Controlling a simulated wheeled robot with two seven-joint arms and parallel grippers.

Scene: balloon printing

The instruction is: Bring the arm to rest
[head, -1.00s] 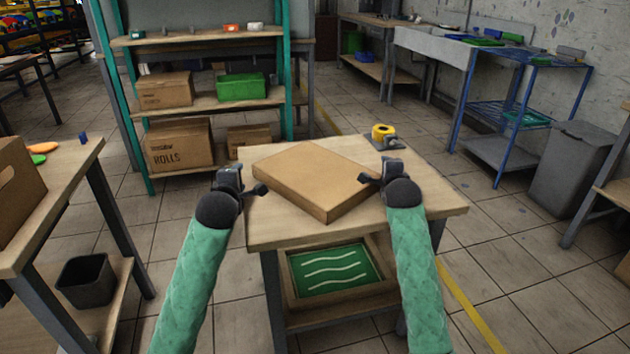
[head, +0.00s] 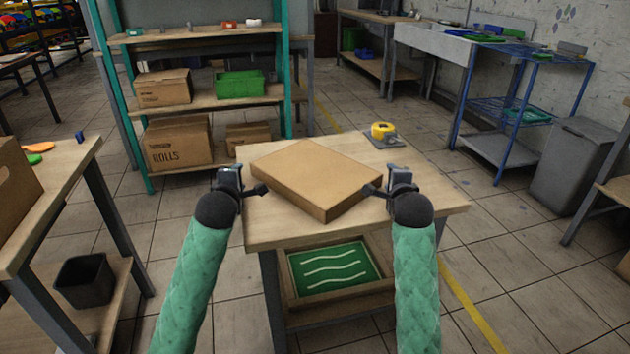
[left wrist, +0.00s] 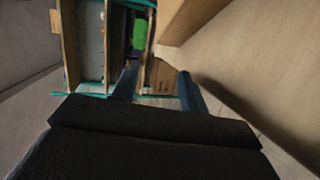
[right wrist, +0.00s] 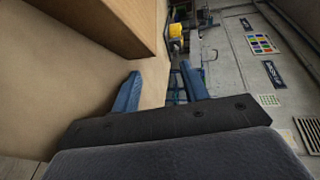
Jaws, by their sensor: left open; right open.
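My left gripper (head: 243,188) is at the left edge of the small wooden table. Its two blue fingers (left wrist: 158,88) stand apart with nothing between them in the left wrist view. My right gripper (head: 388,190) is at the right side of the same table, near the box's right corner. Its fingers (right wrist: 161,92) are also apart and empty in the right wrist view. A closed cardboard box (head: 315,178) lies flat on the table between the two grippers. It also shows in the right wrist view (right wrist: 100,22). Neither gripper holds the box.
The wooden table (head: 420,205) has bare room at its right side. A yellow tape roll on a grey holder (head: 383,132) stands at its back. A tray with a green panel (head: 335,272) sits on the shelf below. Another table (head: 60,190) stands at the left.

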